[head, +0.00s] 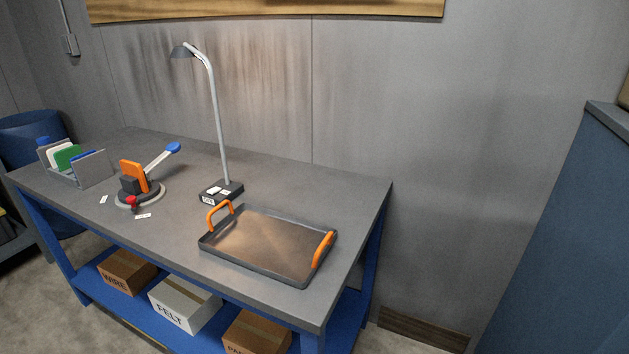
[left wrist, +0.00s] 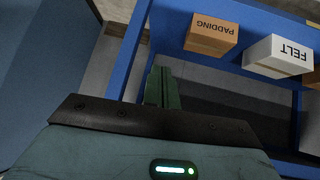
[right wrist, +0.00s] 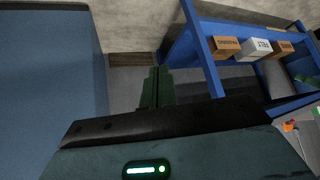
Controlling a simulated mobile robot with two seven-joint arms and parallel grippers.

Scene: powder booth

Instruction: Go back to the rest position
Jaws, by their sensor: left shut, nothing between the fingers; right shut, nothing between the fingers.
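My left gripper (left wrist: 157,87) shows in the left wrist view, with its green fingers together and nothing between them. It is near the blue frame of the workbench, beside the lower shelf. My right gripper (right wrist: 157,87) shows in the right wrist view, also shut and empty, over the floor between the workbench and a blue cabinet. Neither gripper shows in the head view, and neither appears to touch anything.
The grey workbench (head: 190,215) holds an orange-handled tray (head: 262,278), a lamp (head: 217,120), a clamp with a blue-tipped lever (head: 160,158) and a file rack (head: 95,168). Boxes marked FELT (head: 182,307) and PADDING (left wrist: 211,35) sit below. A blue cabinet (head: 570,230) stands right.

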